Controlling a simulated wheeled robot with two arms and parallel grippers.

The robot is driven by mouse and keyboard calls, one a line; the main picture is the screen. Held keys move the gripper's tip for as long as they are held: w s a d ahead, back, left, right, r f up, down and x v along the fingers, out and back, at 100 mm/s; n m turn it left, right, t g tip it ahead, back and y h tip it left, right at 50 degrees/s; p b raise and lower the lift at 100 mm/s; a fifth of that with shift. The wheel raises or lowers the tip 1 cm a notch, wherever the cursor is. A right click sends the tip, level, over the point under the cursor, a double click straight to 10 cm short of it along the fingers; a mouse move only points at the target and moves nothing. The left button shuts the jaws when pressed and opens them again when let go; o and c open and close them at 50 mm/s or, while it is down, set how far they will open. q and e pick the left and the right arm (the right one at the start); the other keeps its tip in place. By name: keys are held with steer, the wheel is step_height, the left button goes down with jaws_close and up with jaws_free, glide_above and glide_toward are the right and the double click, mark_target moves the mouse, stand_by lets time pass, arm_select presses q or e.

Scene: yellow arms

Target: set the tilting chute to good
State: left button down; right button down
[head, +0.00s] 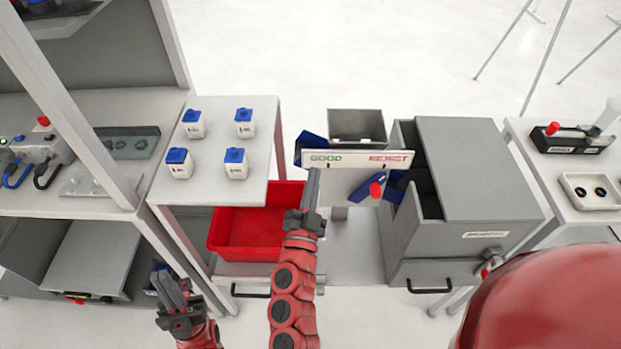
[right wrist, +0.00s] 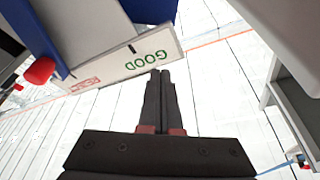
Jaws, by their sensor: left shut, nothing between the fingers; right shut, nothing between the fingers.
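The tilting chute has a white sign (head: 345,158) with green GOOD at left and red REJECT at right; it also shows in the right wrist view (right wrist: 112,72). Its red knob (head: 376,190) sits under the REJECT end, and shows in the right wrist view (right wrist: 40,70). Blue chute parts (head: 311,146) show at both sides of the sign, below a grey hopper (head: 357,124). My right gripper (head: 313,178) is shut and empty, close to the GOOD end, apart from the knob; contact with the sign is unclear. My left gripper (head: 163,277) is shut and empty at lower left.
A red bin (head: 240,245) lies below the GOOD side, and a grey box (head: 480,175) stands right of the chute. Several blue-capped white containers stand on a small table (head: 211,140). A shelf unit (head: 75,205) is at left, another table (head: 540,185) at right.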

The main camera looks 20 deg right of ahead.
mark_target(304, 156)
steer(key=p+x, duration=0.1)
steer(key=x, duration=0.7)
steer(key=shift+w+a+f, duration=0.1)
steer(key=shift+a+f, duration=0.45)
steer(key=shift+f, duration=0.4)
steer(key=shift+a+f, duration=0.55)
steer(key=shift+f, duration=0.35)
steer(key=shift+w+a+f+n+t+y, duration=0.2)
steer(key=shift+a+f+n+t+y, duration=0.1)
steer(key=shift+a+f+n, duration=0.65)
steer(key=a+f+n+y+b, duration=0.1)
steer(key=a+f+n+y, duration=0.1)
steer(key=f+n, duration=0.5)
steer(key=w+a+f+n+t+y+b, duration=0.1)
steer(key=a+f+n+y, duration=0.1)
steer(key=f+n+y, duration=0.3)
steer(key=shift+w+f+n, duration=0.15)
steer(key=shift+f+n, duration=1.5)
steer(key=shift+n, duration=0.1)
steer(key=shift+f, duration=0.1)
